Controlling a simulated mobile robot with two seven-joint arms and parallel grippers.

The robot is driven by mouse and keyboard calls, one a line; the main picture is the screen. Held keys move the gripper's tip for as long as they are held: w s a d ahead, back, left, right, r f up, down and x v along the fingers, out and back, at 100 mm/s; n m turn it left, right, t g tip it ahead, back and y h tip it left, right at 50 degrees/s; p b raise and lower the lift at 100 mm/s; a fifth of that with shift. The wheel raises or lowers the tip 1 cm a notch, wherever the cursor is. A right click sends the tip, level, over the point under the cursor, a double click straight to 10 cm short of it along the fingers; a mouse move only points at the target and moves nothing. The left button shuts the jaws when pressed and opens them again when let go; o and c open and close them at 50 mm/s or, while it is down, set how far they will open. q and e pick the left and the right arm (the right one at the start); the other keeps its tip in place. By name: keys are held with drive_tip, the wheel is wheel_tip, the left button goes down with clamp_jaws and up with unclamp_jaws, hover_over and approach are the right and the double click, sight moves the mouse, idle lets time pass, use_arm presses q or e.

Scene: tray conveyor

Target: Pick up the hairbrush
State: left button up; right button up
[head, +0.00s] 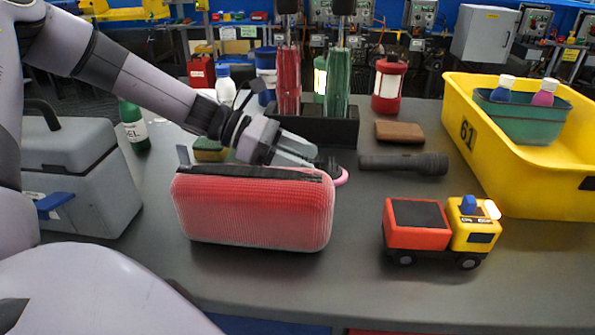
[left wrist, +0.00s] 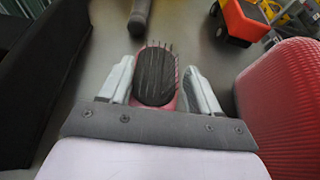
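The hairbrush is mostly hidden in the head view behind the red ribbed case (head: 255,212); its pink end (head: 342,178) and some dark bristles show at the case's right end. In the left wrist view the hairbrush (left wrist: 155,78) has dark bristles facing the camera and a pinkish-red rim. My left gripper (head: 312,157) reaches down behind the case. In the left wrist view its two grey fingers (left wrist: 160,72) stand apart, one on each side of the brush head. Whether they touch it is unclear. My right gripper is not in view.
The red case stands close beside the left gripper. A black holder (head: 290,130) is behind it. A black flashlight (head: 403,163), brown wallet (head: 399,132), toy truck (head: 418,230) and yellow crate (head: 490,165) are to the right. A grey toolbox (head: 70,165) stands left. The front centre is clear.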

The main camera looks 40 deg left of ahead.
use_arm(q)
drive_tip(key=c, duration=0.8)
drive_tip(key=shift+o, duration=0.2)
